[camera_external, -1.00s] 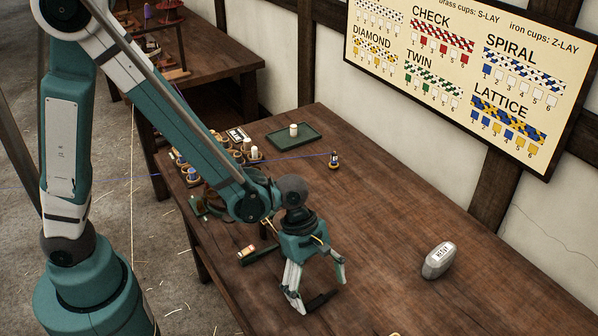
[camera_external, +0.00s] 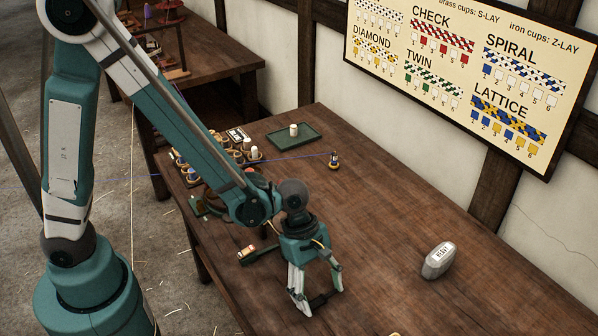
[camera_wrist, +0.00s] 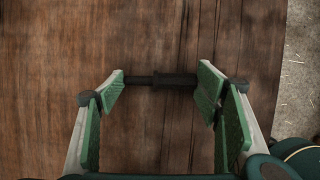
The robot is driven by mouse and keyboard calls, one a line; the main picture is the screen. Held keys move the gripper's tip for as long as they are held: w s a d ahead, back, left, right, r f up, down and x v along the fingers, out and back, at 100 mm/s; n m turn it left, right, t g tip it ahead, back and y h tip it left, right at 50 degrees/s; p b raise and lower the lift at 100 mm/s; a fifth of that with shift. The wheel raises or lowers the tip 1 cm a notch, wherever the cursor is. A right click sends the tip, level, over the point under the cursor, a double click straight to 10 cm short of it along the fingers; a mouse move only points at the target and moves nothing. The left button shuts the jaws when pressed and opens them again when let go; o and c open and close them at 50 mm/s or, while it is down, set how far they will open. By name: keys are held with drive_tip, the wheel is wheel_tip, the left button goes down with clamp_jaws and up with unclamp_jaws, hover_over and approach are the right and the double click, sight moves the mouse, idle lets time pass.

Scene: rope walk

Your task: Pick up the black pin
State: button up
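The black pin (camera_wrist: 160,80) lies across the space between the two fingertips of my gripper (camera_wrist: 161,82) in the wrist view. It has a thin left part and a thicker right part. Its ends seem to meet the green pads on both sides, and the fingertip pads are bent inward around it. In the external view the pin (camera_external: 319,300) is a dark bar low between the fingers of my gripper (camera_external: 323,301), at or just above the table top. I cannot tell whether it still touches the wood.
On the wooden table (camera_external: 390,225), a grey labelled weight (camera_external: 438,260) stands to the right. A green tray (camera_external: 285,138) with a white spool, a small dark-and-yellow piece (camera_external: 334,161) on a blue line, and several cups (camera_external: 240,150) stand farther back. The table's middle is clear.

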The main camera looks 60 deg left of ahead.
sight(320, 296)
drive_tip(key=shift+c, duration=0.6)
drive_tip(key=shift+r, duration=0.15)
wheel_tip(320, 296, up, 10)
drive_tip(key=p, duration=0.2)
drive_tip(key=shift+w, duration=0.1)
idle(1.0)
